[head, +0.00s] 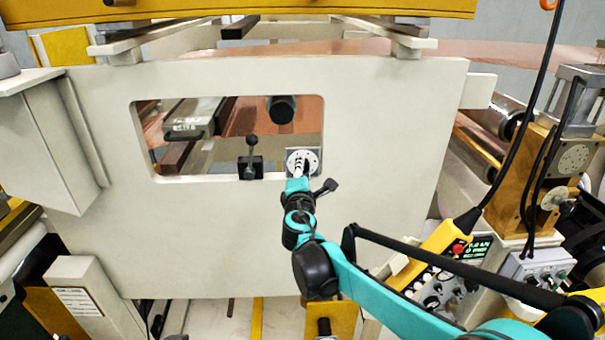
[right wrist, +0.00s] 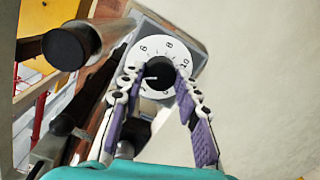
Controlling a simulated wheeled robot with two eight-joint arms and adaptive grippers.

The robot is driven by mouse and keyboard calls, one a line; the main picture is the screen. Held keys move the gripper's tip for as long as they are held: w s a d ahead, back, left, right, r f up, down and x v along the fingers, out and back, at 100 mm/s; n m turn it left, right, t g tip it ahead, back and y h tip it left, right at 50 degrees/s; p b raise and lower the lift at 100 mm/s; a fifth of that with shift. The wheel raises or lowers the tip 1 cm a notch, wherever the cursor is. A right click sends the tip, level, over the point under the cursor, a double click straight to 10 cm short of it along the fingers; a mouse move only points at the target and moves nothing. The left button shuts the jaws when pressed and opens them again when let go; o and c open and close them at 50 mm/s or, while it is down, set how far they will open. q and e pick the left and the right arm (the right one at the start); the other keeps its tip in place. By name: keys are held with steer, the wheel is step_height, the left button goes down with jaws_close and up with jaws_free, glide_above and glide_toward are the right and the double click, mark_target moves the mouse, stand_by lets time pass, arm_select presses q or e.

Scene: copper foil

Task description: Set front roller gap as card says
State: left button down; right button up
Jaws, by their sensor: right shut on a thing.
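A white numbered dial (head: 290,154) with a black centre knob sits on a grey block at the lower right corner of the window in the big cream panel (head: 390,150). In the right wrist view the dial (right wrist: 150,50) shows figures such as 6, 8 and 10, and a white mark on the knob (right wrist: 158,82) points left. My right gripper (head: 300,168) is at the dial; in the right wrist view its purple-padded fingers (right wrist: 160,82) are closed around the knob. A small printed label (head: 78,301) is on a cream box at lower left, unreadable. My left gripper is out of view.
A black lever (head: 251,158) stands left of the dial. A dark round bar end (head: 280,109) is inside the window. A yellow pendant (head: 440,260) hangs at right. Copper foil (head: 480,52) runs behind the panel.

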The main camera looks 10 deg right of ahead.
steer(key=m+b, duration=0.1)
steer(key=m, duration=0.4)
steer(key=m+y+b, duration=0.1)
steer(key=m, duration=0.4)
steer(key=shift+d+g, duration=0.15)
steer(key=shift+g, duration=0.15)
steer(key=shift+m+y, duration=0.3)
steer(key=o, duration=1.2)
steer(key=s+r, duration=0.1)
steer(key=s, duration=1.1)
steer(key=shift+a+r, duration=0.15)
steer(key=shift+a, duration=0.15)
